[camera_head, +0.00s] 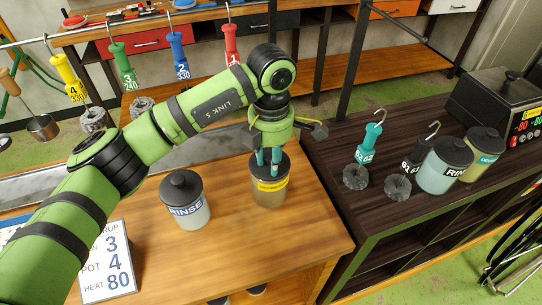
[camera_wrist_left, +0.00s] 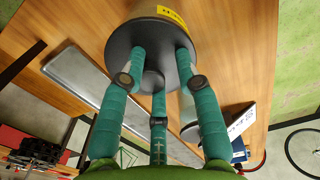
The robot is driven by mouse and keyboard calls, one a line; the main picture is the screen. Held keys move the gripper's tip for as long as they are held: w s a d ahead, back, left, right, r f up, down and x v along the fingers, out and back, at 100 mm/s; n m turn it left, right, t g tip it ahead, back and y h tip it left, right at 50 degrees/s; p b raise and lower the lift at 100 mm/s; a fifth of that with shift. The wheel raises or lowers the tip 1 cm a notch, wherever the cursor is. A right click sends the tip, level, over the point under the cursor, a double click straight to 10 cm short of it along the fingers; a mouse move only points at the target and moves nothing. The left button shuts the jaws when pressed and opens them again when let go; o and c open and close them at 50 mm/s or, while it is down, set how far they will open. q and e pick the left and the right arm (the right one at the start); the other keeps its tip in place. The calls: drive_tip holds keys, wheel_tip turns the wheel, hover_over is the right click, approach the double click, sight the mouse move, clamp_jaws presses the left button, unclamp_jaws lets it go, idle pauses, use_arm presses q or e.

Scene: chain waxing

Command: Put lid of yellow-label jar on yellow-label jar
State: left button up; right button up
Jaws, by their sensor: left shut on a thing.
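The yellow-label jar (camera_head: 269,196) stands upright on the wooden table, with its yellow label facing the front. Its dark lid (camera_head: 284,163) is at the mouth of the jar and looks level and lined up with it. I cannot tell whether a small gap is left between them. My left gripper (camera_head: 268,164) points down from above, its teal fingers shut on the lid's knob. In the left wrist view the fingers close around the knob of the lid (camera_wrist_left: 123,41), and part of the jar (camera_wrist_left: 148,9) shows behind it. My right gripper is not in view.
A lidded RINSE jar (camera_head: 188,210) stands to the left on the table, near a number card (camera_head: 108,262). A dark shelf (camera_head: 335,160) at right holds two more lidded jars (camera_head: 444,168), hooked tools (camera_head: 368,148) and a heater (camera_head: 495,105). Coloured-handled tools (camera_head: 122,65) hang behind my arm.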

use_arm(q)
drive_tip(key=o, duration=1)
drive_tip(key=shift+o, duration=0.6)
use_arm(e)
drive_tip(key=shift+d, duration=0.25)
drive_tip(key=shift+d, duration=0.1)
